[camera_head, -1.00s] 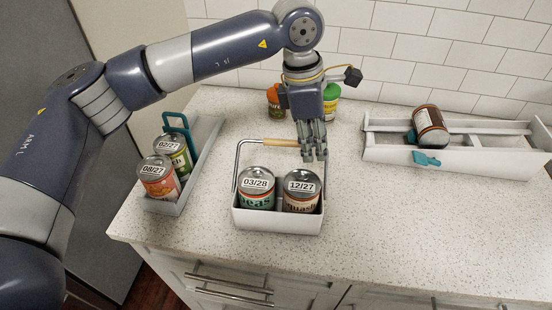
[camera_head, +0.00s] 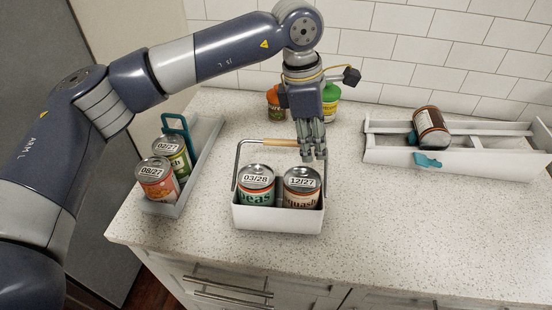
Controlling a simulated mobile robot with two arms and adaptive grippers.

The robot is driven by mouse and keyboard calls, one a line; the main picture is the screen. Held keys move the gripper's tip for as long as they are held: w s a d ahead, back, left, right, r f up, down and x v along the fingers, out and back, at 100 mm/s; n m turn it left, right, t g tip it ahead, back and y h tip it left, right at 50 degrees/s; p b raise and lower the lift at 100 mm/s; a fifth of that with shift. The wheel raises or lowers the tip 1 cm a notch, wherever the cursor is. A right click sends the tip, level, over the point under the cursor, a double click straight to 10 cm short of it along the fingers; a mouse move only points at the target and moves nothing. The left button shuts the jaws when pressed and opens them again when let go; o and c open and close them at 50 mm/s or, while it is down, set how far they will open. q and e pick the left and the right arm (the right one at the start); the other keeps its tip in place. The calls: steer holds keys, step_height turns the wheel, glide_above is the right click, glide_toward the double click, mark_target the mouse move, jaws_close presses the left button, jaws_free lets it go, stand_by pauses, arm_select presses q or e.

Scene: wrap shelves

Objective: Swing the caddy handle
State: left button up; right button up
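A white caddy (camera_head: 278,220) stands on the counter in the middle of the head view. It holds two cans, a Peas can (camera_head: 256,186) marked 03/28 and a squash can (camera_head: 302,187) marked 12/27. Its metal handle with a wooden grip (camera_head: 268,142) stands raised over the caddy's back. My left gripper (camera_head: 314,157) points down at the right end of the handle, above and behind the squash can, and hides that end. I cannot tell whether its fingers touch the handle or how far apart they are. My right gripper is not in view.
A grey tray (camera_head: 207,150) with two cans and a teal handle stands at the left. A white rack (camera_head: 480,160) with a brown can (camera_head: 430,127) lying on it is at the back right. Orange and green-capped containers stand behind my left gripper. The front right counter is clear.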

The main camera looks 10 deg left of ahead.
arm_select(q)
steer(key=shift+w+f, duration=0.1)
steer(key=shift+f, duration=0.05)
steer(key=shift+w+f, duration=0.15)
steer(key=shift+w, duration=0.15)
steer(key=shift+f, duration=0.1)
steer(key=shift+o, duration=0.2)
steer(key=shift+w+f+b, duration=0.25)
steer(key=shift+w+b, duration=0.15)
steer(key=o, duration=0.5)
steer(key=shift+r, duration=0.1)
steer(key=shift+r+p, duration=1.95)
steer(key=shift+r, duration=1.6)
